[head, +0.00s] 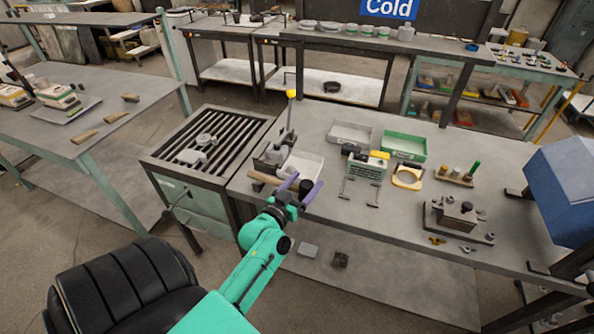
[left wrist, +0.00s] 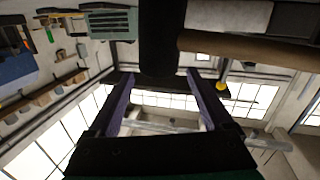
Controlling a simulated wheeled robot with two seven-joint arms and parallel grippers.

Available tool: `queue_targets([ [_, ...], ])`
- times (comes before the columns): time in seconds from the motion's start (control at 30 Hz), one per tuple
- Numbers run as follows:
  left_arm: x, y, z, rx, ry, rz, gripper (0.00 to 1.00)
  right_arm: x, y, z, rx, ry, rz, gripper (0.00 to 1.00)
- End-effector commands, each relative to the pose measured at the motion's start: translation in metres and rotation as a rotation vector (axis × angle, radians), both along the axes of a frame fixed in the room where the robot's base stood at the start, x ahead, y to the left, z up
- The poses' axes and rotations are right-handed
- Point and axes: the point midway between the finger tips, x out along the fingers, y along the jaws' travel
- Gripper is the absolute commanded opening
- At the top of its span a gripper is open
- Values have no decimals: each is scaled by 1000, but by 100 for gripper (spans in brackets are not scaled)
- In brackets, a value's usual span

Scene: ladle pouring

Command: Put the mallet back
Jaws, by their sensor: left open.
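The mallet has a pale wooden handle (head: 263,178) and a black head (head: 306,187). It lies at the front left edge of the grey workbench. My left gripper (head: 301,188) has two purple fingers, spread open, with the black head showing between them in the head view. In the left wrist view the black head (left wrist: 162,38) stands beyond the open fingers (left wrist: 163,100), and the brown handle (left wrist: 250,48) runs off to the right. I cannot tell whether the fingers touch the head. My right gripper is not in view.
A light tray (head: 303,163) lies just behind the mallet. A slatted table (head: 205,140) stands to the left. The bench's front middle is mostly clear.

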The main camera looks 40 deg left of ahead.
Motion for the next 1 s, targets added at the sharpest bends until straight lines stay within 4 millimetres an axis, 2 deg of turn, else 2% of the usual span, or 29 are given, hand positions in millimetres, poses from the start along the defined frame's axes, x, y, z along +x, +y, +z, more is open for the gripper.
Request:
queue_targets([
  [0.03,-1,0,9,-1,-1,0,84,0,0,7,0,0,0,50],
  [0.13,-21,-2,1,0,3,0,84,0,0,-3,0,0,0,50],
  [0.4,-91,-10,2,1,4,-1,84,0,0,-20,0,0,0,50],
  [0.5,-108,-12,4,1,2,0,84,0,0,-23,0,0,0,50],
  [0.63,-118,-13,7,-1,-1,0,84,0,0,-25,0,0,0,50],
  [0.83,-119,-13,7,-2,1,0,84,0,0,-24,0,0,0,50],
  [0.87,-119,-14,2,-2,10,-1,84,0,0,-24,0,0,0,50],
  [0.93,-119,-16,-25,-8,62,-7,84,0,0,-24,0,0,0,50],
  [0.97,-120,-18,-44,-13,103,-12,84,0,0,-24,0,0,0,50],
  [1.0,-122,-22,-79,-19,173,-21,84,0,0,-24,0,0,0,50],
])
